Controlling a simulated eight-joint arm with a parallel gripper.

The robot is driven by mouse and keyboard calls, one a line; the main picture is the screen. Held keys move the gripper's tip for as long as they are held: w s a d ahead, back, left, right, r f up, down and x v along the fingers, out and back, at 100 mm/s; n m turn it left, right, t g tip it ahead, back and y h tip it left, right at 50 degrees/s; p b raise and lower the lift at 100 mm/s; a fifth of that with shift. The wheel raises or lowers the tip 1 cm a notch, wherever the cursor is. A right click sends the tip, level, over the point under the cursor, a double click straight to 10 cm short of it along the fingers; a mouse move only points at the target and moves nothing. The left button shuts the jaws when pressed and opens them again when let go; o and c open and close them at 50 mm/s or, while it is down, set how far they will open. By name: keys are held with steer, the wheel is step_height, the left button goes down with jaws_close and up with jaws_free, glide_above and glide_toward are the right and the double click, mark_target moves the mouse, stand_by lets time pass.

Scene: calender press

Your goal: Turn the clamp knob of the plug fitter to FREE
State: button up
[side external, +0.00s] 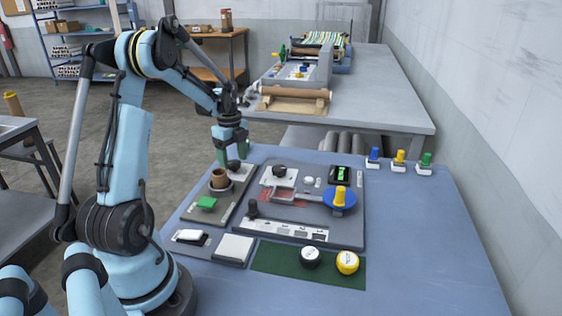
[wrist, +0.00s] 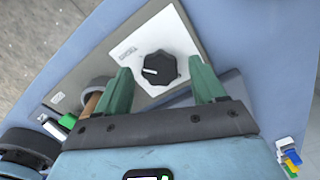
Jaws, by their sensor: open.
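The black clamp knob (wrist: 160,68) sits on a grey plate, the plug fitter (wrist: 185,35), in the wrist view. A white pointer line on it points left in that view. In the side view the knob (side external: 233,165) is at the far end of the plug fitter (side external: 228,201), beyond a brown plug (side external: 219,176) in a round holder. My gripper (side external: 231,155) is open, pointing down over the knob. In the wrist view its green fingers (wrist: 160,65) stand on either side of it, apparently not touching.
Nearer on the plate is a green block (side external: 206,203). Blue, yellow and green knobs (side external: 399,158) stand at the back. The table's right side is clear.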

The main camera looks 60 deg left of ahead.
steer(key=shift+f, duration=0.2)
steer(key=c, duration=1.1)
steer(key=shift+o, duration=0.2)
